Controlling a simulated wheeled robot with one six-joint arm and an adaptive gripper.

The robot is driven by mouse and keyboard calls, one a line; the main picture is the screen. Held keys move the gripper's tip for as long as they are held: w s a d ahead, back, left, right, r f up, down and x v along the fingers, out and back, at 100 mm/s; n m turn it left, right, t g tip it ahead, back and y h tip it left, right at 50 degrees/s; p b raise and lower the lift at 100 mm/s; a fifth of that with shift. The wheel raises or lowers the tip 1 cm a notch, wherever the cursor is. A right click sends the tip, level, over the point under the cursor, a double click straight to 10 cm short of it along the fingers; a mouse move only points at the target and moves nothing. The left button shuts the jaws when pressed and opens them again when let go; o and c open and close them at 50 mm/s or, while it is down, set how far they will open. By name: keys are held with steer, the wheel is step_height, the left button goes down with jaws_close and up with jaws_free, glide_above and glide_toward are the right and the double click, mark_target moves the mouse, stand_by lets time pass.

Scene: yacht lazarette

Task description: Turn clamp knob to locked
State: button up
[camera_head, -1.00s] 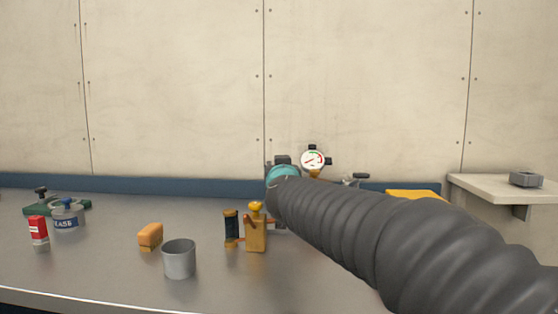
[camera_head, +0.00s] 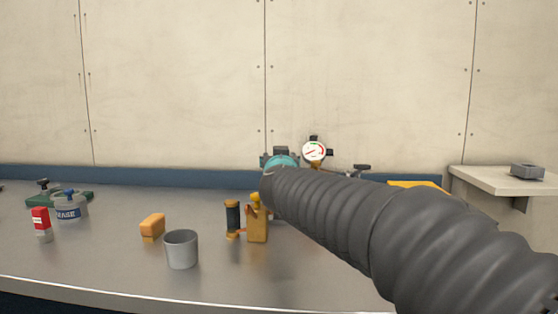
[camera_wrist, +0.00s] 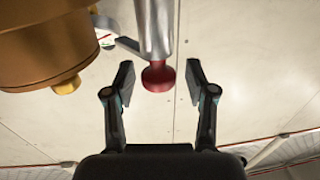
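In the wrist view a red knob (camera_wrist: 158,76) sits on the end of a pale metal rod (camera_wrist: 154,25). My gripper (camera_wrist: 159,68) is open, with one finger on each side of the red knob and a visible gap to both. I cannot tell the depth between fingers and knob, or whether this is the clamp knob. A large brass cylinder (camera_wrist: 45,45) is at the upper left, beside the left finger. In the head view my dark arm hides the gripper and the red knob. A teal part (camera_head: 283,161) shows just beyond the arm's end.
A round gauge (camera_head: 315,152) stands behind the arm. On the bench (camera_head: 100,255) are a grey cup (camera_head: 181,249), an orange block (camera_head: 153,226), a yellow-brown bottle (camera_head: 257,222), a black cylinder (camera_head: 232,218) and a red-and-white container (camera_head: 41,223). The front left bench is clear.

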steer(key=s, duration=1.2)
steer(key=shift+d, duration=0.45)
